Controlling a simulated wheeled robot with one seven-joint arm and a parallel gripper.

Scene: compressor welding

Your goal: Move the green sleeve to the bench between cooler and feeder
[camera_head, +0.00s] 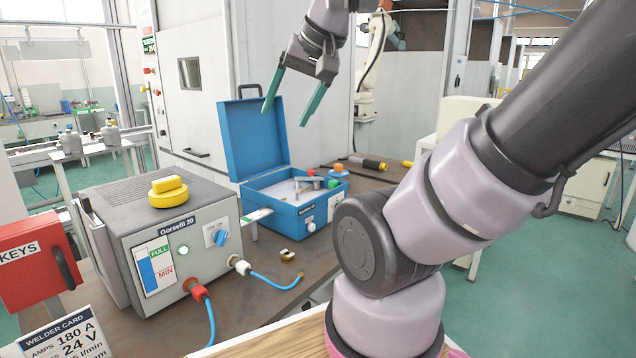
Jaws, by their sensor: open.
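My gripper (284,118), with two teal fingers, is open and empty. It hangs in front of the raised lid of the blue feeder case. A small green piece (333,183), probably the green sleeve, shows at the right rear of the feeder (283,217), near red and orange pieces. It is too small to tell exactly what it rests on. The grey cooler (178,245), with a FULL/MIN gauge, stands to the left. The brown bench (262,265) shows between cooler and feeder. My gripper is above and left of the green piece, apart from it.
A small brass piece (288,256) lies on the bench near the gap. A blue hose (275,282) curves over the bench from the cooler. A yellow object (168,190) sits on the cooler. A red KEYS box (30,262) and a welder card (65,338) are at left.

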